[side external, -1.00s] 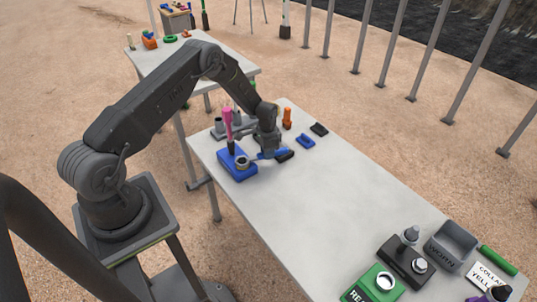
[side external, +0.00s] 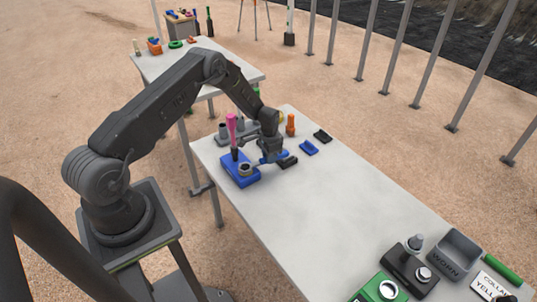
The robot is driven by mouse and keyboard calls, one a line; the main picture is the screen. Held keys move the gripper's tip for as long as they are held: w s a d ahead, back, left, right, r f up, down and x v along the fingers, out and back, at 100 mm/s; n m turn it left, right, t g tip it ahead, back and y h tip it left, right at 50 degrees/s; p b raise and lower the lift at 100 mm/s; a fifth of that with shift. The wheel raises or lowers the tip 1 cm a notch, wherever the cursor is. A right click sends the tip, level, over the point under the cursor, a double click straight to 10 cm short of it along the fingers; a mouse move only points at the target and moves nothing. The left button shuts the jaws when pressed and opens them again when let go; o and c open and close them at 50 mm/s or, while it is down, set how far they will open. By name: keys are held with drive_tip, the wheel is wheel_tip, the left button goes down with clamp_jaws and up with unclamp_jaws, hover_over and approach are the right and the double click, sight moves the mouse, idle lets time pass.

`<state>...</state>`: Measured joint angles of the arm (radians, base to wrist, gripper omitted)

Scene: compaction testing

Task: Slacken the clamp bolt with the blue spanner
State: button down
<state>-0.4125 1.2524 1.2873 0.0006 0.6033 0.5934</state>
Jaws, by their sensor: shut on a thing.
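The blue spanner (side external: 279,155) is in my gripper (side external: 270,158), low over the near table. My gripper is shut on its handle; the wrist hides part of the spanner. To the left, a blue block (side external: 240,176) carries a round metal fitting (side external: 245,168), apparently the clamp bolt. A pink-handled tool (side external: 232,130) stands upright at the block. The spanner's left end points toward the fitting, but I cannot tell whether it is seated on it.
A black rest (side external: 288,162), a blue rest (side external: 309,148) and another black piece (side external: 323,136) lie right of my gripper. An orange piece (side external: 291,125) stands behind. The table's middle (side external: 335,205) is clear. A grey WORN bin (side external: 455,253) stands at the front right.

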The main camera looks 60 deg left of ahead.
drive_tip(key=shift+w+r, duration=0.1)
drive_tip(key=shift+r, duration=0.35)
idle(0.8)
drive_tip(key=shift+d+r, duration=0.15)
drive_tip(key=shift+r, duration=0.25)
idle(1.1)
drive_tip(key=shift+r, duration=0.45)
idle(0.4)
drive_tip(key=shift+r, duration=1)
drive_tip(key=c, duration=1.4)
unclamp_jaws()
clamp_jaws()
drive_tip(key=shift+c, duration=0.6)
unclamp_jaws()
clamp_jaws()
